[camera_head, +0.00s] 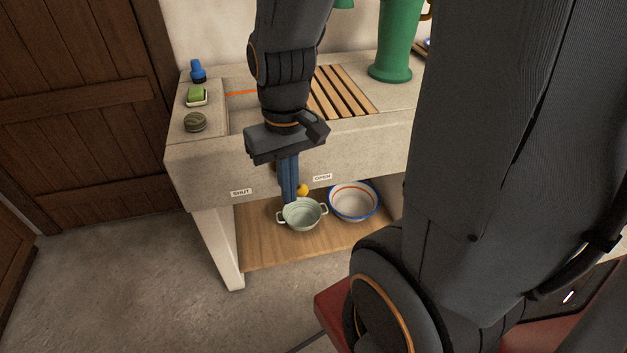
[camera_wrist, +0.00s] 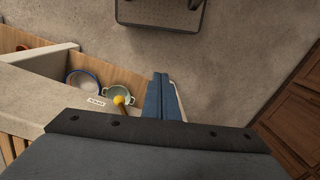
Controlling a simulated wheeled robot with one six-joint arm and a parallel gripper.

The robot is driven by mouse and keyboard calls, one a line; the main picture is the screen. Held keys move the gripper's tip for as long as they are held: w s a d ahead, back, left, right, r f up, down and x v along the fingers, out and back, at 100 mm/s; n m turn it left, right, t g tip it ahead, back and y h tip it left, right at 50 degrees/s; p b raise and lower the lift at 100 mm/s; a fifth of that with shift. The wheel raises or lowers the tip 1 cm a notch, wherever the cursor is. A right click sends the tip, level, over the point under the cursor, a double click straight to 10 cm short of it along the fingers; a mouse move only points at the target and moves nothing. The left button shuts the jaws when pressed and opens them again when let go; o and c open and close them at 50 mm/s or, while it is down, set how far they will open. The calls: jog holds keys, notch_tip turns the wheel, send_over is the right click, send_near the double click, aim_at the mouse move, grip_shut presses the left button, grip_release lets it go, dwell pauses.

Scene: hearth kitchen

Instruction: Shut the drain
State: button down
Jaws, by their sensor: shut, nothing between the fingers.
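A yellow knob (camera_head: 302,190) shows at the front of the stone sink (camera_head: 220,165), just below and left of the OPEN label (camera_head: 322,177). The SHUT label (camera_head: 241,193) is farther left. In the wrist view the yellow knob (camera_wrist: 118,100) sits on a short stem beside the OPEN label (camera_wrist: 96,101). My gripper (camera_head: 289,199) points down in front of the sink, its blue fingers shut and empty. The fingers are just left of the knob in the head view and to its right in the wrist view (camera_wrist: 158,76), with a visible gap there. The drain hole is hidden.
Below the sink, a wooden shelf (camera_head: 270,252) holds a pale green pot (camera_head: 302,214) and a blue-rimmed bowl (camera_head: 354,202). A blue bottle (camera_head: 197,71), green soap (camera_head: 196,93) and a round scrubber (camera_head: 195,122) stand on the sink's left ledge. The floor in front is clear.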

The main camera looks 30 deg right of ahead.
aim_at(307, 187)
jog(key=w+d+f+m+t+y+p, duration=0.1)
jog(key=w+d+f+y, duration=0.1)
jog(key=d, duration=0.5)
jog(key=w+d+f+m+t+y+p, duration=0.1)
jog(key=w+d+f+t+y, duration=0.1)
jog(key=d, duration=0.6)
jog(key=w+d+f+m+t+y+p, duration=0.1)
jog(key=w+d+f+y+p, duration=0.1)
jog(key=w+d, duration=0.4)
jog(key=shift+d+f+m+t+y, duration=0.4)
jog(key=shift+d+f, duration=0.45)
jog(key=shift+d, duration=0.1)
jog(key=p+x, duration=0.3)
jog(key=x, duration=1.1)
jog(key=shift+s+f, duration=0.1)
jog(key=shift+f, duration=0.05)
